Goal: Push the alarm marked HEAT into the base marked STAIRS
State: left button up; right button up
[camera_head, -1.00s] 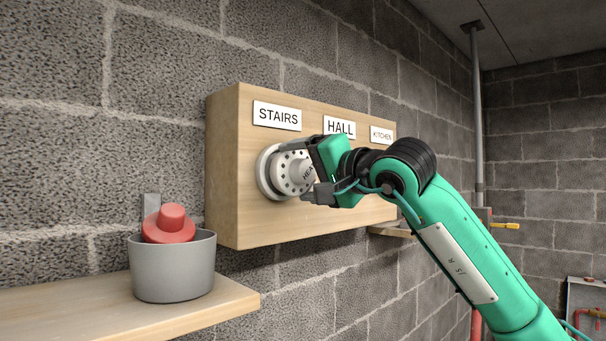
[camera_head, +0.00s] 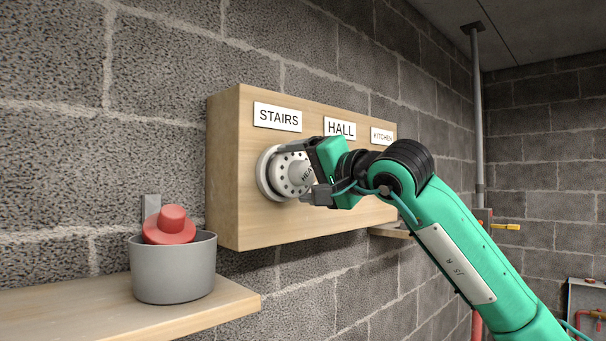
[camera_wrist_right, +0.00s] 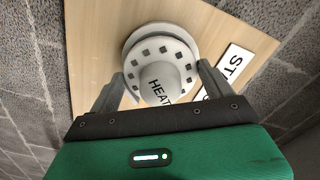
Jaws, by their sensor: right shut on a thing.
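The white round alarm marked HEAT (camera_head: 290,174) is held by my right gripper (camera_head: 312,172) against the pale base (camera_head: 264,176) under the STAIRS label (camera_head: 277,116) on the wooden board. In the right wrist view the alarm (camera_wrist_right: 158,72) lies between the two fingers of the gripper (camera_wrist_right: 160,92), with the base's rim (camera_wrist_right: 140,35) showing behind it. Whether the alarm is fully seated cannot be told. My left gripper is not in view.
The board (camera_head: 232,215) also bears labels HALL (camera_head: 340,128) and KITCHEN (camera_head: 382,136); my right arm hides the area below them. A grey pot (camera_head: 173,270) with a red object (camera_head: 170,226) stands on a wooden shelf (camera_head: 70,309) at lower left.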

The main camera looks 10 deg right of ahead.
jog(key=shift+w+a, duration=0.4)
jog(key=shift+w, duration=0.15)
dwell(0.5)
jog(key=o, duration=0.9)
jog(key=shift+s+d, duration=0.1)
jog(key=shift+s, duration=0.05)
dwell(0.3)
jog(key=shift+b+v, duration=0.95)
jog(key=shift+v, duration=1.05)
jog(key=shift+b+v, duration=0.8)
jog(key=shift+v, duration=1.6)
